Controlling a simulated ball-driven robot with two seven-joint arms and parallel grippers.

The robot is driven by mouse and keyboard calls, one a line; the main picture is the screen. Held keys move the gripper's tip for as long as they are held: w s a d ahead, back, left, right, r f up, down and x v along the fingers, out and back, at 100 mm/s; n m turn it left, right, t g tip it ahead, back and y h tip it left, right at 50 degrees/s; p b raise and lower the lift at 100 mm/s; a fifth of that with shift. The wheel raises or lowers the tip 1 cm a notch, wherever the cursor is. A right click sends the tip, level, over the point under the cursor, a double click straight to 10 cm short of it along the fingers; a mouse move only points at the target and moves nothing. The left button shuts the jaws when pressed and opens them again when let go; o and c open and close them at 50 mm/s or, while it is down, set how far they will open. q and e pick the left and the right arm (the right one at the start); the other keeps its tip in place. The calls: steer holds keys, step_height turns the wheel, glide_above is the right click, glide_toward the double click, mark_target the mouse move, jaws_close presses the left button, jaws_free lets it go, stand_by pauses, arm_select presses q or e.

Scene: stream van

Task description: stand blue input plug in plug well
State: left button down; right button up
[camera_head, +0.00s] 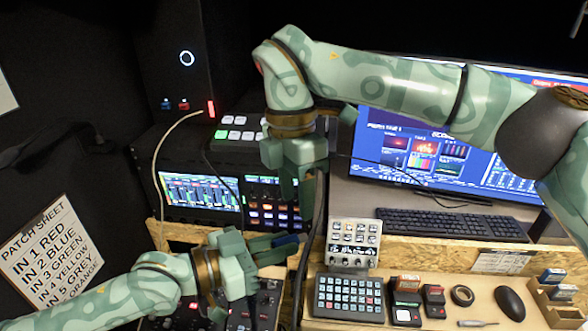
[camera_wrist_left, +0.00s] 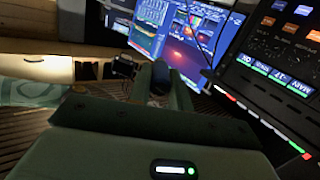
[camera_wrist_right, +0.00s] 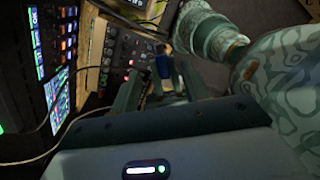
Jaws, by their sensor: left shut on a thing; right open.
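My left gripper (camera_head: 284,247) is shut on a dark blue plug (camera_head: 289,240), held above the bench gap below the mixer screens. The plug also shows between the fingers in the left wrist view (camera_wrist_left: 160,78). My right gripper (camera_head: 300,195) points down just above it, open and with nothing clearly held. In the right wrist view, the blue plug (camera_wrist_right: 163,67) shows between and beyond the right fingers (camera_wrist_right: 160,85); I cannot tell whether they touch it. I cannot make out the plug well in any view.
A patch sheet (camera_head: 50,255) at left reads IN 2 BLUE. A black tower (camera_head: 175,45) has small blue and red items and a pale cable. A dark cable hangs beside the right gripper. A knob panel (camera_head: 354,243), keypad (camera_head: 348,297), keyboard (camera_head: 450,222) and mouse (camera_head: 510,303) occupy the right.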

mark_target(299, 236)
steer(key=f, duration=0.7)
steer(key=shift+s+d+f, duration=0.2)
steer(key=shift+s, duration=0.2)
steer(key=c, duration=0.7)
steer(key=o, duration=0.7)
